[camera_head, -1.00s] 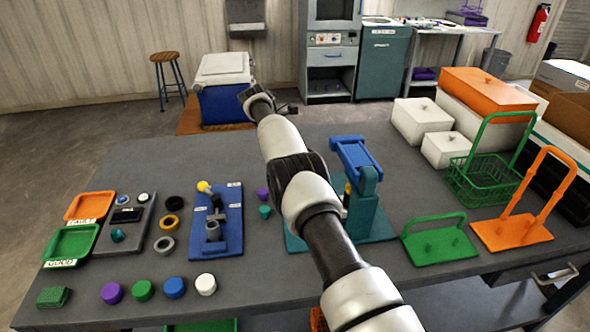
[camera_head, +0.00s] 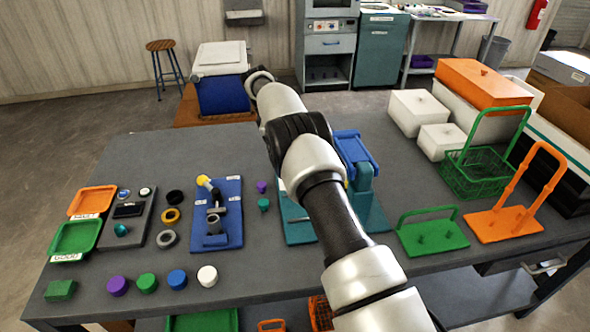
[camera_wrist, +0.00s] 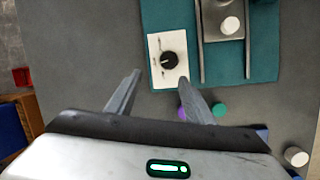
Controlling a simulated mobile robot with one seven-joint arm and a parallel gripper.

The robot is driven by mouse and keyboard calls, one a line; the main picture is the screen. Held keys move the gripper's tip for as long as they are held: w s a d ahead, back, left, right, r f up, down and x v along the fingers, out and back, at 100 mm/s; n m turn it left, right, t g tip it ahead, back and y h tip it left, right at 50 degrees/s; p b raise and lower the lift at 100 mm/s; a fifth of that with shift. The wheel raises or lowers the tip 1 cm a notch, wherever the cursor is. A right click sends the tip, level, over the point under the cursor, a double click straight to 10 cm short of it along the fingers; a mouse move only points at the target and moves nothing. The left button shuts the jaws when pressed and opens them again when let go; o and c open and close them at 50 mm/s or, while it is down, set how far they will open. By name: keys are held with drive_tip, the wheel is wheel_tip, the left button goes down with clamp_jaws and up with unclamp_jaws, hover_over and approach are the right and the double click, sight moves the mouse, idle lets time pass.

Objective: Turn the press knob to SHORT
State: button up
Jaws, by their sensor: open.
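The press, a teal base with a blue head (camera_head: 356,152), stands mid-table behind my arm in the head view. In the wrist view its teal base (camera_wrist: 262,60) is seen from above. The press knob (camera_wrist: 169,60) is round and black with a light pointer line, on a white plate (camera_wrist: 155,48) with small marks too small to read. My gripper (camera_wrist: 159,77) is open and empty. Its fingertips appear just below the knob in the picture, apart from each other, and I cannot tell the height gap. In the head view my arm hides the knob.
Purple and teal pegs (camera_head: 263,204) stand left of the press, beside a blue fixture (camera_head: 229,238). Green and orange handled racks (camera_head: 433,246) stand to the right, with white boxes (camera_head: 418,112) behind. The table beyond the pegs is clear.

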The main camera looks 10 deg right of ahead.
drive_tip(key=s+d+r+m+t+y+b, duration=0.35)
drive_tip(key=s+r+m, duration=0.45)
drive_tip(key=m, duration=0.7)
drive_tip(key=x, duration=0.6)
drive_tip(key=p+x, duration=0.1)
drive_tip(key=x, duration=0.5)
drive_tip(key=d+x, duration=0.1)
drive_tip(key=x, duration=0.5)
drive_tip(key=shift+s+f+p, duration=0.1)
drive_tip(key=shift+s+p, duration=0.15)
drive_tip(key=shift+p, duration=0.05)
drive_tip(key=c, duration=1)
drive_tip(key=shift+c, duration=0.2)
